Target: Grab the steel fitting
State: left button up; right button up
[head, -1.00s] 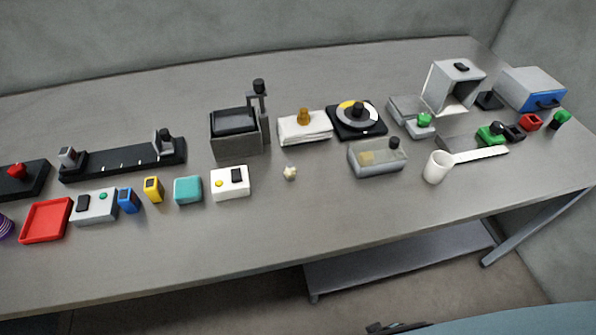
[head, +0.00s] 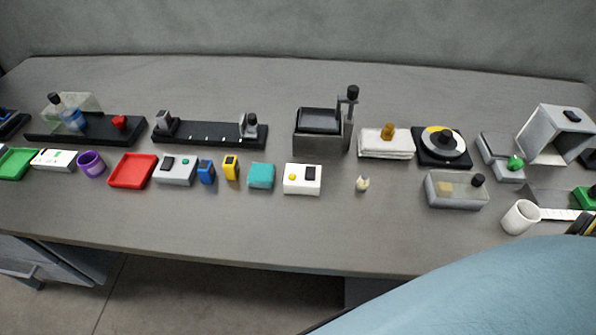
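No piece in the head view is plainly a steel fitting. A small pale, knobbly piece (head: 362,184) lies alone on the table, right of the white box with a yellow button; its small size hides whether it is metal. My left gripper is not in view. A light blue part of my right arm fills the lower right corner. A dark piece (head: 582,224) at the right edge, just above the arm, may be part of my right gripper; its fingers cannot be made out. Neither gripper shows near the pale piece.
A white box (head: 302,180) and teal block (head: 261,176) stand left of the pale piece. A clear-lidded box (head: 456,190) and white cup (head: 520,217) stand to its right. A grey press (head: 322,130) stands behind. The front strip of table (head: 250,235) is clear.

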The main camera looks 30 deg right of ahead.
aim_at(363, 185)
jog(key=u, duration=1.5)
jog(key=k, duration=1.05)
jog(key=z, duration=1.95)
